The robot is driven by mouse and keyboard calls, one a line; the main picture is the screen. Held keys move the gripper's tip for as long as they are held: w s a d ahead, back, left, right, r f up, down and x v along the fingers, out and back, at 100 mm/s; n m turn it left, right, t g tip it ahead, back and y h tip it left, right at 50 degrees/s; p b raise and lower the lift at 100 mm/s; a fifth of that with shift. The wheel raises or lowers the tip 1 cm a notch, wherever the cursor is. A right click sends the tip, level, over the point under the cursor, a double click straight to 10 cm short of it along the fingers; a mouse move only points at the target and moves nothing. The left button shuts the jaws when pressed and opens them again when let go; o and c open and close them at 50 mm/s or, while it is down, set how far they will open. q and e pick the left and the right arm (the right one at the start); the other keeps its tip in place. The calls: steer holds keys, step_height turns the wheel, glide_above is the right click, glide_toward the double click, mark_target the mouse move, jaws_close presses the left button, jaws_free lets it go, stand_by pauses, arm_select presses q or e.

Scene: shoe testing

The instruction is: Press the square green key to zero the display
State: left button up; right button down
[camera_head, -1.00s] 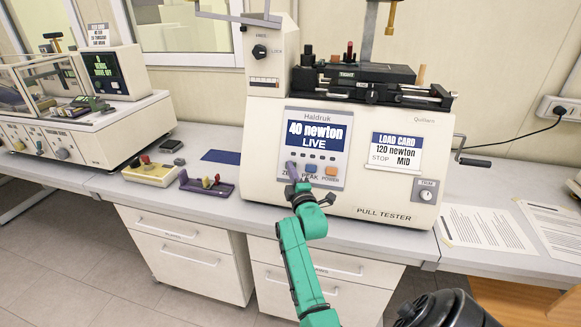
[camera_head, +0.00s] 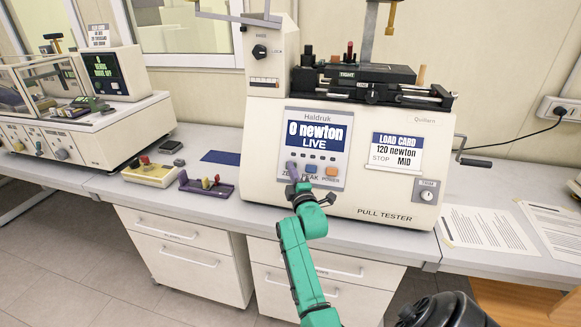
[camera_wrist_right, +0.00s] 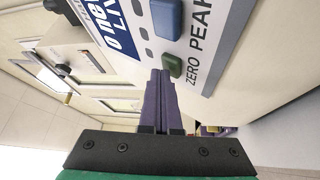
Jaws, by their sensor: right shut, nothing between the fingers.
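The pull tester (camera_head: 270,170) stands on the bench, and its display (camera_head: 318,134) reads "0 newton LIVE". The square green key (camera_wrist_right: 172,65) shows in the right wrist view beside the "ZERO" label. In the head view my fingers cover the zero key's place. My right gripper (camera_head: 293,171), with purple fingers on a green arm, is shut and empty in front of the panel. Its fingertips (camera_wrist_right: 159,74) are right at the green key's edge in the right wrist view; I cannot tell whether they touch it. My left gripper is not in view.
A blue key (camera_wrist_right: 166,18) and an orange key (camera_head: 331,172) are close by on the panel. A load card (camera_head: 396,152) is on the tester's front. A crank handle (camera_head: 474,162) sticks out right. A yellow box (camera_head: 150,172) and a purple tray (camera_head: 207,188) lie left.

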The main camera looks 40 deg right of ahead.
steer(key=shift+s+a+r+p, duration=0.4)
steer(key=shift+a+p, duration=0.15)
steer(key=shift+p, duration=0.1)
steer(key=s+a+r+p, duration=0.1)
steer(key=p, duration=0.1)
steer(key=s+a+r+p, duration=0.1)
steer(key=a+p, duration=0.1)
steer(key=shift+s+a+r, duration=0.15)
steer(key=shift+s+a, duration=0.1)
steer(key=shift+a, duration=0.05)
stand_by(0.6)
